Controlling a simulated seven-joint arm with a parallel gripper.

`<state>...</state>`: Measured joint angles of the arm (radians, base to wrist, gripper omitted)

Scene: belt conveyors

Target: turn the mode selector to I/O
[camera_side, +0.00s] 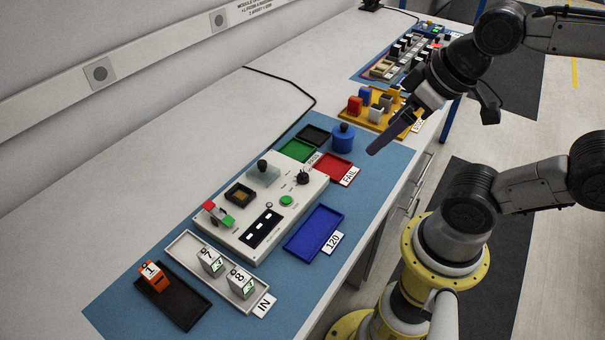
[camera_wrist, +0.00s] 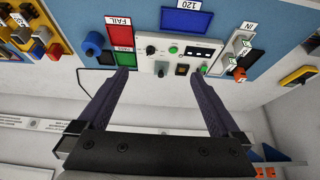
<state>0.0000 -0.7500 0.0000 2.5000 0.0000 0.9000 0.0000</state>
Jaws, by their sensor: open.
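The white control panel (camera_side: 250,238) sits on the blue mat. A black knob (camera_side: 302,178) with small markings, likely the mode selector, is at its right end; it also shows in the wrist view (camera_wrist: 150,50). The markings are too small to read, so its setting cannot be told. A second dark knob (camera_side: 262,166) stands at a clear cover on the panel's back edge. My gripper (camera_side: 377,147) is open and empty, above and right of the panel, apart from it. In the wrist view, the fingers (camera_wrist: 162,71) are spread wide, with the panel beyond them.
On the panel are a green button (camera_side: 286,200), a dark display (camera_side: 262,228) and a red-green rocker (camera_side: 218,213). Around it are a blue tray (camera_side: 314,232), a red tray (camera_side: 333,167), a green tray (camera_side: 296,150), a blue cylinder (camera_side: 343,139) and a white tray (camera_side: 183,244) holding numbered blocks.

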